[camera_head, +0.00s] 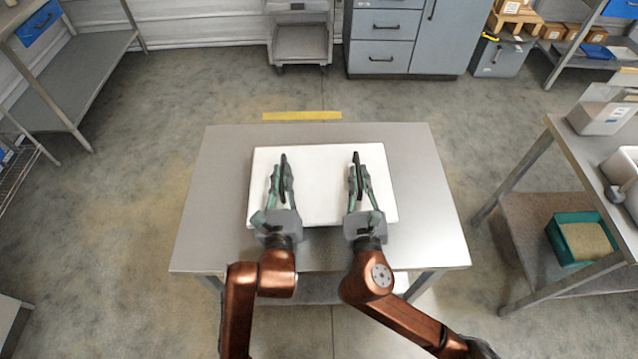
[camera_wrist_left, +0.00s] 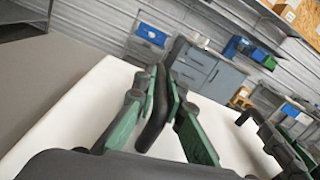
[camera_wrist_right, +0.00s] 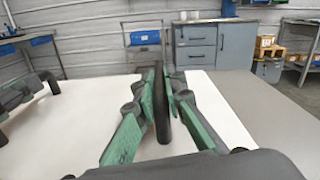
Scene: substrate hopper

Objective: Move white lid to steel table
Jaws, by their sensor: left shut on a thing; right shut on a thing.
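The white lid (camera_head: 320,185) is a flat rectangular slab with two dark bar handles. It is level over the middle of the steel table (camera_head: 215,200); I cannot tell whether it touches the top or hangs just above it. My left gripper (camera_head: 282,180) is shut on the lid's left handle (camera_head: 283,162). My right gripper (camera_head: 358,180) is shut on the right handle (camera_head: 356,160). In the left wrist view the green fingers close around the dark handle (camera_wrist_left: 153,112). The right wrist view shows the same at the other handle (camera_wrist_right: 161,105).
Bare table top shows on all sides of the lid. A yellow floor strip (camera_head: 302,115) lies beyond the far edge. A bench (camera_head: 590,165) with a teal bin (camera_head: 580,238) below stands at right, shelving (camera_head: 75,85) at left, grey cabinets (camera_head: 405,40) behind.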

